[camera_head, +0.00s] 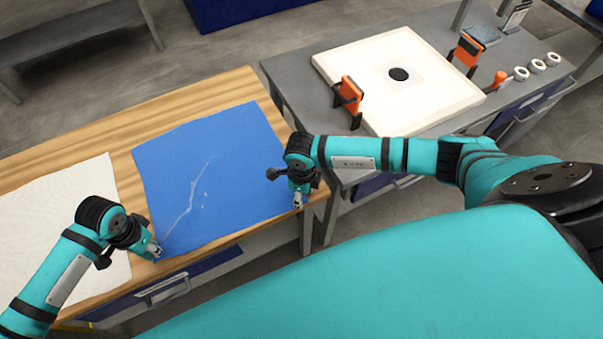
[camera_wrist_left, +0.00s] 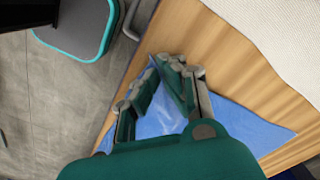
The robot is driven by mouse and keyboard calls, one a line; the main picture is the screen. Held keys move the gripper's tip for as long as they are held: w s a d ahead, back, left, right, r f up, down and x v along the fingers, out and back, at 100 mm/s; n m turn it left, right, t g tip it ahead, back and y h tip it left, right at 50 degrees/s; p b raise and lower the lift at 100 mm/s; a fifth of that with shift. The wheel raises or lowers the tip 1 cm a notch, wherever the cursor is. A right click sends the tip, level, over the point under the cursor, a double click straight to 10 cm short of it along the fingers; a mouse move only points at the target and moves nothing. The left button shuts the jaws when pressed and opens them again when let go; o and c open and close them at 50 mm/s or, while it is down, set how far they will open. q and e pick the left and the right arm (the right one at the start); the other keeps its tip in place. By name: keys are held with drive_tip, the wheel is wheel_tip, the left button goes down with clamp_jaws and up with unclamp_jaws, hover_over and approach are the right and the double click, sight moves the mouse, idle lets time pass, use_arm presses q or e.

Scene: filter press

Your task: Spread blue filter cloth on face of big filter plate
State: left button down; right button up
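The blue filter cloth (camera_head: 215,170) lies on the wooden table top, mostly flat, with pale creases running toward its near-left corner. My left gripper (camera_head: 157,253) is at that near-left corner. The left wrist view shows its two fingers (camera_wrist_left: 164,72) close together at the tips, with the cloth (camera_wrist_left: 235,125) beneath and between them; whether they pinch it is unclear. My right gripper (camera_head: 298,203) points down at the near-right corner of the cloth; its fingertips are too small to read. The big white filter plate (camera_head: 440,85) lies on the grey table to the right, its face bare around a dark central hole.
A white cloth (camera_head: 60,225) lies left of the blue one and shows in the left wrist view (camera_wrist_left: 290,30). Orange clamps (camera_head: 349,93) (camera_head: 467,48) stand at the plate's edges. White rings (camera_head: 537,66) lie right of it. A gap separates the two tables.

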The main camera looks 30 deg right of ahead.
clamp_jaws()
idle(0.4)
drive_tip(key=shift+r, duration=2.5)
